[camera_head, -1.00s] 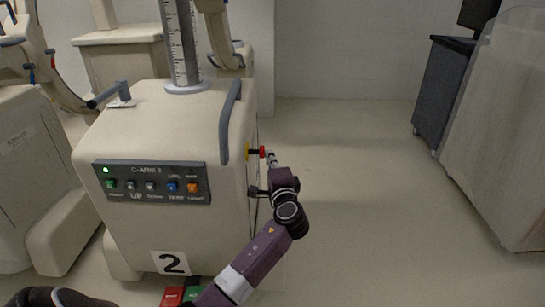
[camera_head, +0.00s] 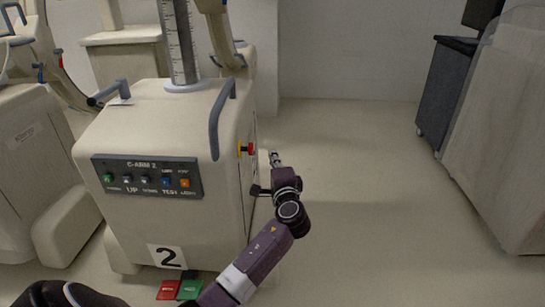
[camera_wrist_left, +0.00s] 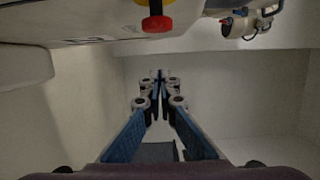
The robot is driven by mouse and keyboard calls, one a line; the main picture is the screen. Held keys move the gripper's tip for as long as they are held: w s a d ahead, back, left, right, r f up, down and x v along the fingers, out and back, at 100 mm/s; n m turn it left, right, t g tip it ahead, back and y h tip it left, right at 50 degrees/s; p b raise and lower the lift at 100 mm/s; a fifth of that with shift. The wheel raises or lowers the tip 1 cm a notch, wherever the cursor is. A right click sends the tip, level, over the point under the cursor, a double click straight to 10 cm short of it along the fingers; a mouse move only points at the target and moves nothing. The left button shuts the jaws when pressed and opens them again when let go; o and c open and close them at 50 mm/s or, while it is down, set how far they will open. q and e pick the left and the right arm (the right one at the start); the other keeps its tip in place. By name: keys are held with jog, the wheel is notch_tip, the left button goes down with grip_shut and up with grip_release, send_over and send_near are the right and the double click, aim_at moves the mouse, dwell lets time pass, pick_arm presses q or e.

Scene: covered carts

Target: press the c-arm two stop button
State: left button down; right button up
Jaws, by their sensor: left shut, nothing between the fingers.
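The C-arm two cart (camera_head: 195,215) is a cream body marked with a 2. On its right side is the stop button (camera_head: 251,149), a red knob on a yellow base. The button also shows at the top of the left wrist view (camera_wrist_left: 157,24), above and slightly left of the fingertips. My left gripper (camera_head: 275,156) is shut and empty, just right of the button, with a visible gap in the head view. It also shows in the left wrist view (camera_wrist_left: 159,76). My right gripper is not in view.
The cart's front has a button panel (camera_head: 147,177). A grey handle (camera_head: 215,125) rises at its right edge. Red (camera_head: 168,290) and green (camera_head: 189,288) pedals lie on the floor. The floor (camera_head: 350,190) to the right is clear up to a covered cart (camera_head: 505,140).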

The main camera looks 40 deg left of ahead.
pick_arm(q)
jog(key=v, duration=0.8)
jog(key=shift+s+p, duration=0.4)
jog(key=shift+s, duration=0.05)
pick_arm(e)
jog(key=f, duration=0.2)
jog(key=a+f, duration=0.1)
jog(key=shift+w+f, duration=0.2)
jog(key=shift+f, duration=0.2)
